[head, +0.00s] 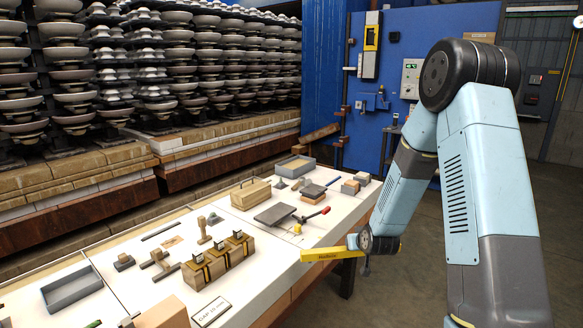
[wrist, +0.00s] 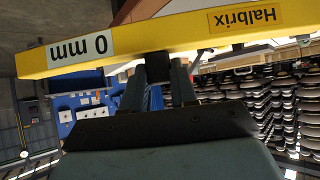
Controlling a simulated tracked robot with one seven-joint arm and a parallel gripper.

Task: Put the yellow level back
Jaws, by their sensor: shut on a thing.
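The yellow level (head: 330,254) is a long bar held in the air beside the front edge of the white table (head: 236,283). My gripper (head: 365,244) is shut on it. In the wrist view the level (wrist: 150,38) crosses the top of the picture, with a white "0 mm" label at one end and "Halbrix" toward the other. The fingers of my gripper (wrist: 158,70) meet its near side; their far contact is hidden.
Insulator stacks (head: 150,60) and a blue cabinet (head: 425,50) stand behind.

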